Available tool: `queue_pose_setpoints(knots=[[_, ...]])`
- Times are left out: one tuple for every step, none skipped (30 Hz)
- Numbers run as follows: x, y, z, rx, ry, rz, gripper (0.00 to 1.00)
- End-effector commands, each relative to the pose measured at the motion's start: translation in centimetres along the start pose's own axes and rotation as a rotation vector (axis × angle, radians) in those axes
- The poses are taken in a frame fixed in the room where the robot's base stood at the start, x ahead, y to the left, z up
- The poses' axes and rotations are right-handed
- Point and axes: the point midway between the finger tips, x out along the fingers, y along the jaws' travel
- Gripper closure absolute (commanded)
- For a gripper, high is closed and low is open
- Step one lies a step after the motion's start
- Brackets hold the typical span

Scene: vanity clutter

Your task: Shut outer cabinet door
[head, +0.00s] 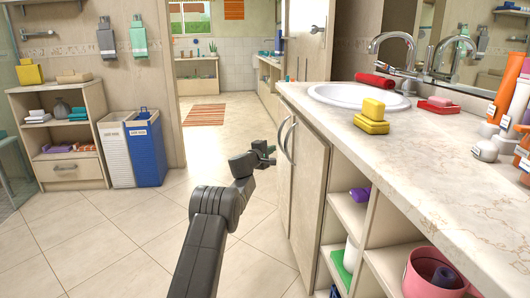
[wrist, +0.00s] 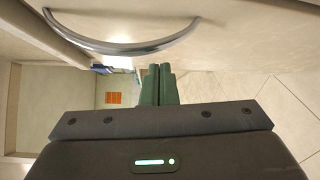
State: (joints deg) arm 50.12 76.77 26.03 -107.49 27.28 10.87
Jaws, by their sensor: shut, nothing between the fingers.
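The outer cabinet door (head: 308,185) is a pale wood panel under the vanity counter, beside the open shelves. Its curved metal handle (head: 290,140) is near the door's far edge. My gripper (head: 270,154) is shut and empty, just left of the handle at about its height. In the wrist view my fingers (wrist: 158,80) are together below the handle (wrist: 125,42), with no clear contact. A pale panel surface (wrist: 235,30) fills the top of that view. I cannot tell how far the door stands ajar.
The marble counter (head: 430,135) overhangs the cabinet on the right. Open shelves (head: 345,213) hold several items. White and blue bins (head: 147,150) and a low shelf unit (head: 70,168) stand at the left. The tiled floor between is clear.

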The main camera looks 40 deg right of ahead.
Motion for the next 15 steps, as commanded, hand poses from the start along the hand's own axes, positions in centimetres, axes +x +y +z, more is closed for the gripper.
queue_pose_setpoints(knots=[[-0.1,0.0,-0.3,-0.001,0.003,0.0,1.0],[-0.1,0.0,-0.3,-0.001,0.003,0.0,1.0],[-0.1,0.0,-0.3,-0.001,0.003,0.0,1.0],[-0.1,0.0,-0.3,-0.001,0.003,0.0,1.0],[-0.1,0.0,-0.3,-0.001,0.002,0.0,1.0],[-0.1,0.0,-0.3,-0.001,0.002,0.0,1.0],[-0.1,0.0,-0.3,-0.001,0.002,0.0,1.0],[-0.1,0.0,-0.3,-0.001,0.002,0.0,1.0],[-0.2,-0.1,-0.4,-0.001,0.002,0.0,1.0],[-0.2,-0.1,-0.5,-0.001,0.002,0.0,1.0],[-0.3,-0.1,-0.6,-0.001,0.002,0.0,1.0],[-0.5,-0.2,-0.9,-0.001,0.003,0.0,1.0],[-0.6,-0.3,-1.1,-0.001,0.003,0.0,1.0],[-0.8,-0.4,-1.4,-0.001,0.004,0.0,1.0],[-1.1,-0.5,-1.9,-0.001,0.005,0.0,1.0]])
